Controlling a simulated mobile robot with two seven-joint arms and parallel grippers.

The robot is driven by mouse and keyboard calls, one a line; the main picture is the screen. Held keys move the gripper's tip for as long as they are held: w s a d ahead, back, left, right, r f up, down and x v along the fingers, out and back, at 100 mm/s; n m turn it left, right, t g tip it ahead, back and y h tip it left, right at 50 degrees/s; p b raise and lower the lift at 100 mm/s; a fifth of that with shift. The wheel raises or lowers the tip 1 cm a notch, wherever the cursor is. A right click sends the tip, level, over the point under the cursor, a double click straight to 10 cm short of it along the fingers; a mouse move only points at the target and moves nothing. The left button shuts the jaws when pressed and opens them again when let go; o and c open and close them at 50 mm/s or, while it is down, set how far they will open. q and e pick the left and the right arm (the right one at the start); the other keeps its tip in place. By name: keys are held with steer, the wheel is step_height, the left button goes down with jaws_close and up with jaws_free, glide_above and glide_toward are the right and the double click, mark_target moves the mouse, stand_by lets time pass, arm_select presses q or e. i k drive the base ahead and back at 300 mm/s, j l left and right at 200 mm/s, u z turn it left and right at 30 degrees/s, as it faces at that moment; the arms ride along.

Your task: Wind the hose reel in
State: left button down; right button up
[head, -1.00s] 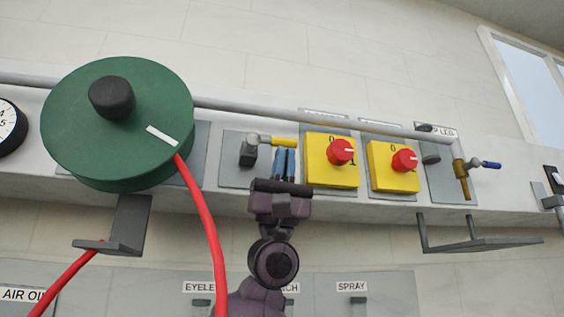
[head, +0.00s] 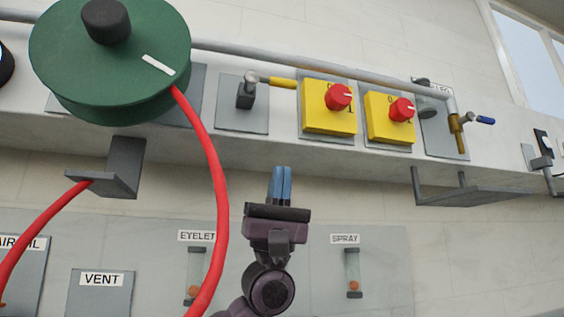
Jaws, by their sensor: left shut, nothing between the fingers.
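The green hose reel (head: 110,65) is on the wall panel at the upper left, with a dark knob (head: 106,20) standing out from its face and a white mark near its right edge. A red hose (head: 217,190) leaves the reel at its lower right and hangs down in a curve. Another red hose length (head: 42,225) runs from the grey bracket under the reel to the lower left. My left gripper (head: 281,184) is shut and empty, right of the hose and below the panel's valve, apart from both. My right gripper is not in view.
A yellow-handled valve (head: 282,83) and two yellow switch boxes with red knobs (head: 338,96) (head: 401,109) sit right of the reel. A blue-handled tap (head: 458,125) and a grey bracket (head: 470,195) are farther right. Labelled EYELET and SPRAY gauges (head: 352,272) lie below.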

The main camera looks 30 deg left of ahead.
mark_target(114, 63)
steer(key=k+l, duration=0.7)
steer(key=k, duration=0.2)
